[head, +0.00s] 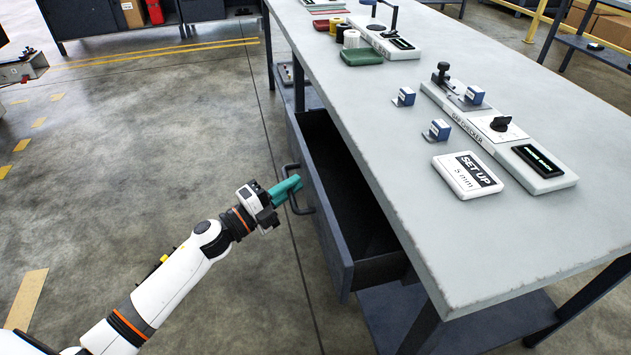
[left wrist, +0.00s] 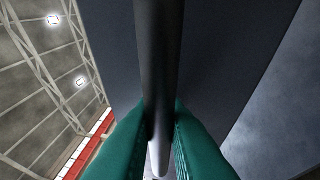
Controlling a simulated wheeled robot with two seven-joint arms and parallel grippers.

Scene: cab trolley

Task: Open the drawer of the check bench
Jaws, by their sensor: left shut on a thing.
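The check bench (head: 420,150) has a grey top and a dark drawer (head: 322,215) under its left side. The drawer is pulled out towards the left, and its inside shows dark with nothing visible in it. A bar handle (head: 296,192) sits on the drawer front. My left gripper (head: 288,190) has green fingers and is shut on the handle. In the left wrist view the handle bar (left wrist: 158,80) runs between the two green fingers (left wrist: 160,145), with the dark drawer front behind it. My right gripper is not in view.
On the bench top stand a gap checker (head: 490,130), a "SET UP 5 mm" sign (head: 467,175), small blue blocks (head: 437,130) and a green pad (head: 361,57). A lower shelf (head: 500,325) lies under the bench. The floor left of the drawer is clear.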

